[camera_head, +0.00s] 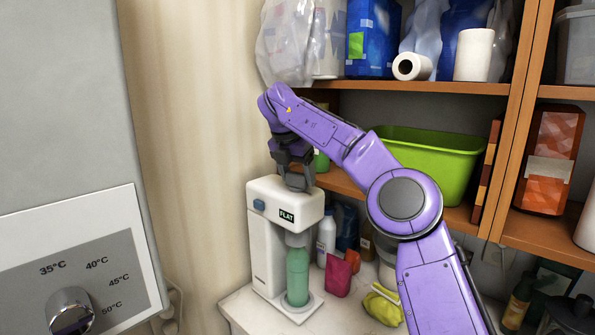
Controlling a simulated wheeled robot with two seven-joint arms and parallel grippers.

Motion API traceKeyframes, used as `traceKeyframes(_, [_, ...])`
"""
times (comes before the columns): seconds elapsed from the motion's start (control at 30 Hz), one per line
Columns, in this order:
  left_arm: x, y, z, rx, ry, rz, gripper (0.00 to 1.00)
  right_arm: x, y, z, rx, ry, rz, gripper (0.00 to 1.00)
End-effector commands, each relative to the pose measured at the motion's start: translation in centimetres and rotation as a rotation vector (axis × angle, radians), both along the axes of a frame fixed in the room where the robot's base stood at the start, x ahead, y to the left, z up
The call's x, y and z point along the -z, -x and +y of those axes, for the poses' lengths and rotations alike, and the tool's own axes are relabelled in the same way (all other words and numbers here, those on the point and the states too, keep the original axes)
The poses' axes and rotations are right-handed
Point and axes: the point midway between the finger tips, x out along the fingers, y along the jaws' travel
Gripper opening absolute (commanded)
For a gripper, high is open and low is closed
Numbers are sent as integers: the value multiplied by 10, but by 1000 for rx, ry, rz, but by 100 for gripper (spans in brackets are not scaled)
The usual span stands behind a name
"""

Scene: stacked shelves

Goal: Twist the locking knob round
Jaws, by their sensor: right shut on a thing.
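A white machine (263,243) with a "FLAT" label (287,215) and a blue button (259,204) stands on the white counter. A green bottle (298,275) stands upright on its base plate under the overhanging head. My right gripper (297,184) points down at the top of the machine's head and is shut on the locking knob there. The fingers hide the knob, so its shape and how far it is turned cannot be seen. My left gripper is not in view.
Shelves behind hold a green bin (440,150), paper rolls (474,54) and an orange box (550,160). Bottles, a pink pouch (338,275) and a yellow cloth (382,306) lie right of the machine. A panel with a temperature dial (70,312) is at the left.

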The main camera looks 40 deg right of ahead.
Motion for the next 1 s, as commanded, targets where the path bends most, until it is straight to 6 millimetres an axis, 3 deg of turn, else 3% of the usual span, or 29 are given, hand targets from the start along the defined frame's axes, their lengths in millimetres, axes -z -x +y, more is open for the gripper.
traceKeyframes(0.4, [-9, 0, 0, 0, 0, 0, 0, -1, 0, 1, 184, 0, -2, 38])
traceKeyframes(0.97, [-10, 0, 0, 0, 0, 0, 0, -1, 0, 0, 211, 0, -2, 38])
traceKeyframes(1.0, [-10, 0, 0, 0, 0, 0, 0, -1, 0, 0, 211, 0, -2, 78])
